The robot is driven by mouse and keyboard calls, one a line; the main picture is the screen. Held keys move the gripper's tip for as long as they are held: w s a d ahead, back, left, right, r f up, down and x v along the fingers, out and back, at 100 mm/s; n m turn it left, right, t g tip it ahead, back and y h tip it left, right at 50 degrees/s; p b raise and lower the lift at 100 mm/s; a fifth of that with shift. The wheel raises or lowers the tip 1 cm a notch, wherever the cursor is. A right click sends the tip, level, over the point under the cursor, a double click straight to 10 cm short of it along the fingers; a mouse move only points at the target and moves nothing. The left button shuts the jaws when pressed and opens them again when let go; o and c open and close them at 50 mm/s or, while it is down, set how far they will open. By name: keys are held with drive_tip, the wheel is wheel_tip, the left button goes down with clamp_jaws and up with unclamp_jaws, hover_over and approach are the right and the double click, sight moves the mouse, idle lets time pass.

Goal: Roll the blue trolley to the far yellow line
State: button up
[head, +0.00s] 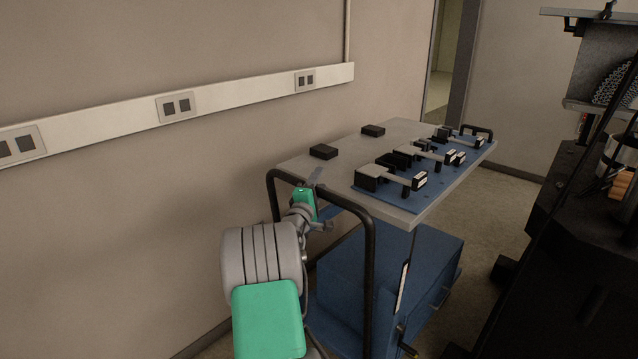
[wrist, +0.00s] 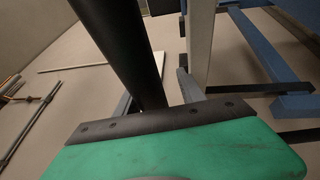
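The blue trolley (head: 395,262) stands along the wall, with a grey top (head: 400,135) and a black tube handle (head: 369,285) at its near end. My gripper (head: 322,200) is at the handle's upper bar. In the wrist view the black bar (wrist: 135,50) runs between the two fingers (wrist: 156,95). The fingers are spread, with a gap showing on the right side of the bar. I cannot tell whether the left finger touches it. No yellow line shows in either view.
Black and grey devices (head: 405,168) lie on a blue mat on the trolley top, with two small black blocks (head: 323,152) nearby. A wall with a socket rail (head: 230,98) runs along the left. Dark machinery (head: 570,230) stands close on the right. Floor (head: 515,200) shows beyond, near a doorway.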

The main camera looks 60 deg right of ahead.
drive_tip(key=b+v, duration=0.1)
drive_tip(key=v, duration=0.6)
drive_tip(key=shift+a, duration=0.35)
